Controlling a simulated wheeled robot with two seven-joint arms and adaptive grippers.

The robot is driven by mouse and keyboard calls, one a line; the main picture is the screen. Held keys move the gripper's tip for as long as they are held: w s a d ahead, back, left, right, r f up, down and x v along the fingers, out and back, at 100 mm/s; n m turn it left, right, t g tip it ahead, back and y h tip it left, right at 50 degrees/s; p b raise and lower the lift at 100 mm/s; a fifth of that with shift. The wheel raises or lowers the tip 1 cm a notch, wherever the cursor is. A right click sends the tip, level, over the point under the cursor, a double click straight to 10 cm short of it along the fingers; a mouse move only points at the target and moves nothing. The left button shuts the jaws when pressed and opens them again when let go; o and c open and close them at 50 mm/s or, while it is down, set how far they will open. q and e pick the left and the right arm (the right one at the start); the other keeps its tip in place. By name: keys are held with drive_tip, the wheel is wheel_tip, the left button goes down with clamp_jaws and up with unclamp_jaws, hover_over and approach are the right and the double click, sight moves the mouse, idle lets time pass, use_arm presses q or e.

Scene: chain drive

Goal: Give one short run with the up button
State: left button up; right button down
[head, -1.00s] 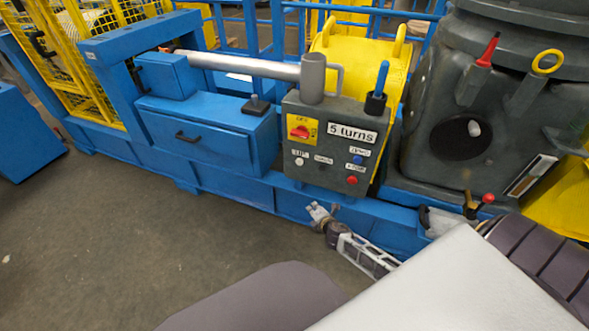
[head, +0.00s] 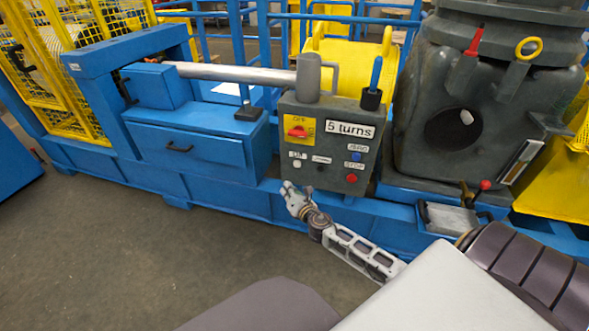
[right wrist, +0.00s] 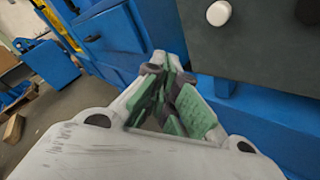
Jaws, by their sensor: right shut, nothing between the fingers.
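The grey control box (head: 330,115) stands upright on the blue machine frame. It carries a white button (head: 297,163), a dark button (head: 320,168), a blue button (head: 356,156) and a red button (head: 351,179). Their small labels are too blurred to read for sure, so I cannot tell which is the up button. My right gripper (head: 287,188) is shut and empty, just below the white button and in front of the box. In the right wrist view the closed fingers (right wrist: 172,88) are apart from the white button (right wrist: 218,13). My left gripper is not in view.
A red rotary switch (head: 298,132) on a yellow plate and a "5 turns" sign (head: 350,130) are on the box. A blue-handled lever (head: 374,85) stands at its top right. Floor at left is clear.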

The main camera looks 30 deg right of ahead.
sight(297, 164)
drive_tip(key=shift+w+d, duration=0.1)
idle(0.4)
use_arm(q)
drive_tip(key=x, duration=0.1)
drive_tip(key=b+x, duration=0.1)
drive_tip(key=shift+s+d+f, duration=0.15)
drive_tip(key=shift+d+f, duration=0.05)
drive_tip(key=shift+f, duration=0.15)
use_arm(e)
drive_tip(key=w+d, duration=0.5)
drive_tip(key=d, duration=0.1)
drive_tip(key=shift+w+d, duration=0.25)
drive_tip(key=shift+w, duration=0.05)
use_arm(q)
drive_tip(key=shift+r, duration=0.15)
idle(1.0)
use_arm(e)
drive_tip(key=shift+w+d, duration=0.6)
drive_tip(key=shift+d, duration=0.15)
idle(4.2)
